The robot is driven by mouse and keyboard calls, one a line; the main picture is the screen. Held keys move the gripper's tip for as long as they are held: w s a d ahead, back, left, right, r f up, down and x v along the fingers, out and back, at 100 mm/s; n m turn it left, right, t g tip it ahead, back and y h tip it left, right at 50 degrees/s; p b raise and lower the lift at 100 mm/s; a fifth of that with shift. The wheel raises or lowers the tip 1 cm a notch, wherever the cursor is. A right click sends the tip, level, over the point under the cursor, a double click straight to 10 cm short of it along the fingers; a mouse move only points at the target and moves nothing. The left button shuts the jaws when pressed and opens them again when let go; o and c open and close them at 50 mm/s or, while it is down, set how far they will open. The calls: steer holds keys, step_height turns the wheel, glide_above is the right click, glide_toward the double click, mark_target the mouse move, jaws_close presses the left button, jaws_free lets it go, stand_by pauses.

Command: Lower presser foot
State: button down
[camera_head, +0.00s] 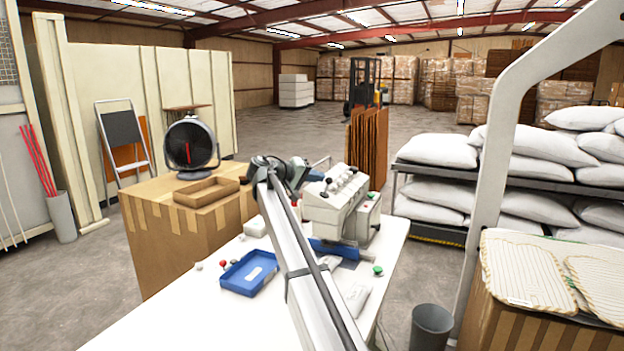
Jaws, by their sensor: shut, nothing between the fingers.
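The sewing machine (335,206), a white-grey body with several knobs on top, stands on the far right part of the white table. Its presser foot is too small and too hidden to make out, so I cannot tell whether it is up or down. My arm reaches from the bottom edge up to a dark joint left of the machine. My gripper (316,176) is at the arm's far end, close beside the machine's upper left side. It is small in the picture and looks shut and empty. I cannot tell whether it touches the machine.
A blue tray (248,272) lies on the white table (185,318), left of my arm. A green button (378,270) sits near the right edge. A cardboard box (180,225) with a fan (190,145) stands behind left. White pillows (440,150) fill a rack at right.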

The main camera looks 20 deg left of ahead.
steer(key=shift+d+m+g+y, duration=0.4)
steer(key=shift+d+m+y, duration=0.5)
steer(key=shift+d+m, duration=0.25)
steer(key=shift+d, duration=0.35)
steer(key=shift+r, duration=0.1)
steer(key=shift+r, duration=0.65)
steer(key=w+a+r+v, duration=0.1)
steer(key=r+v, duration=0.1)
steer(key=v, duration=1)
steer(key=shift+r, duration=0.3)
